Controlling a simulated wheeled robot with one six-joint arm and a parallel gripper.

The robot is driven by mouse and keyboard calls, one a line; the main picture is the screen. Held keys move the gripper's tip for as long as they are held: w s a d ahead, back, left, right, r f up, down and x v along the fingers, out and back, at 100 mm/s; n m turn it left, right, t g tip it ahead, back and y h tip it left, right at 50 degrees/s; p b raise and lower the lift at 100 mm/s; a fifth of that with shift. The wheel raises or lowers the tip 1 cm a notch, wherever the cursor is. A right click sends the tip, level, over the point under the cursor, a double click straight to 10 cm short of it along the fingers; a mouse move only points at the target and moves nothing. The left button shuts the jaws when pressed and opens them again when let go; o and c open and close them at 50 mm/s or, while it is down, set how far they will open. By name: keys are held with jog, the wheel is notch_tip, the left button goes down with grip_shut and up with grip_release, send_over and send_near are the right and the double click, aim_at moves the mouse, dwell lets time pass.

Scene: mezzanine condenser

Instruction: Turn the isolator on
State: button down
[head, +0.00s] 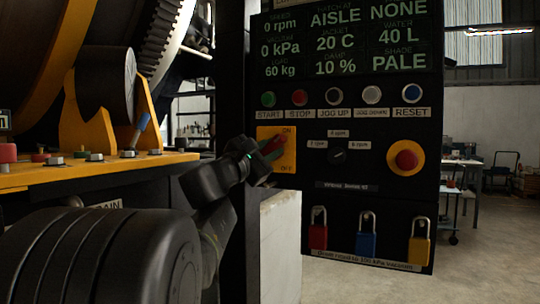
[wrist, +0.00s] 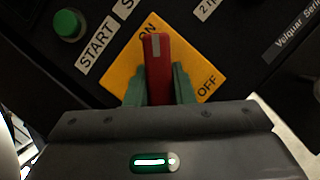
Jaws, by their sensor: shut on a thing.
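The isolator is a red lever (head: 273,145) on a yellow plate (head: 289,161) at the left of the black control panel, with ON at the plate's top and OFF at its bottom. In the wrist view the red lever (wrist: 157,55) has a pale stripe, and its tip lies close to the ON label on the yellow plate (wrist: 122,75). My gripper (head: 264,157) reaches it from the left. In the wrist view my gripper (wrist: 160,80) has its green fingers on both sides of the lever, shut on it. The lever's lower part is hidden by the gripper.
A green START button (head: 268,99) and other buttons sit above the isolator. A black selector knob (head: 338,156) and a red emergency stop (head: 406,158) are to the right. Red, blue and yellow padlocks (head: 318,236) hang below. Yellow machine framing (head: 75,176) stands left.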

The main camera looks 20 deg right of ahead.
jog(key=shift+f, duration=0.1)
dwell(0.4)
jog(key=c, duration=1.2)
grip_release()
jog(key=shift+c, duration=0.2)
jog(key=v, duration=1.3)
jog(key=shift+s+a, duration=0.2)
jog(key=shift+a, duration=0.15)
jog(key=x, duration=1.3)
jog(key=shift+w+d, duration=0.2)
jog(key=shift+d, duration=0.15)
